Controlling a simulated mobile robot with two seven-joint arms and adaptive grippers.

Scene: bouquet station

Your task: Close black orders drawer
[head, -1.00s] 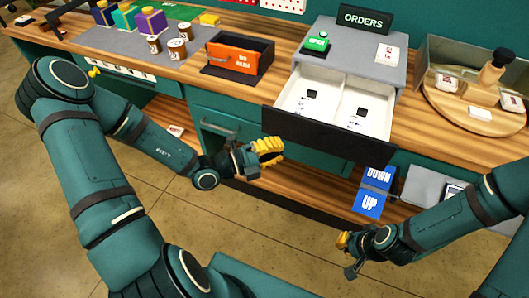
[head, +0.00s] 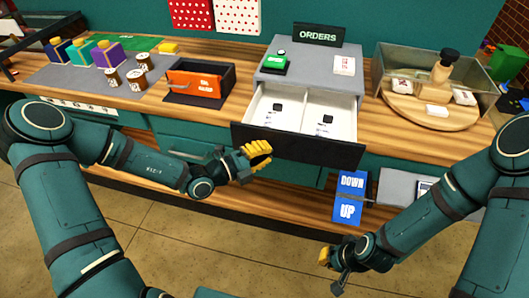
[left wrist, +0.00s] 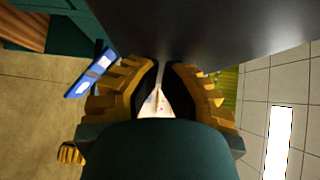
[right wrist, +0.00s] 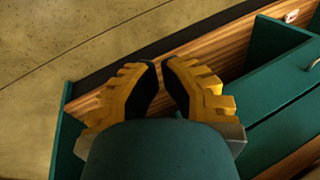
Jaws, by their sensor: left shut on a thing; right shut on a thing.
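The black-fronted orders drawer (head: 310,149) stands pulled out below the grey cabinet top with the ORDERS sign (head: 318,35). Its white inside has two compartments with small dark items and labels. My left gripper (head: 259,154) has its yellow fingers drawn together, in front of the left part of the drawer front. In the left wrist view, the dark drawer front (left wrist: 220,25) lies just past the fingertips (left wrist: 164,64); contact cannot be told. My right gripper (head: 331,272) is low, well in front of the counter. Its fingertips (right wrist: 160,62) are close together, with nothing visible between them.
An orange-fronted tray (head: 195,85) sits on the counter left of the drawer. A round wooden board (head: 425,112) with a stamp and cards is on the right. A blue UP/DOWN panel (head: 347,210) is below the drawer. Floor in front is clear.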

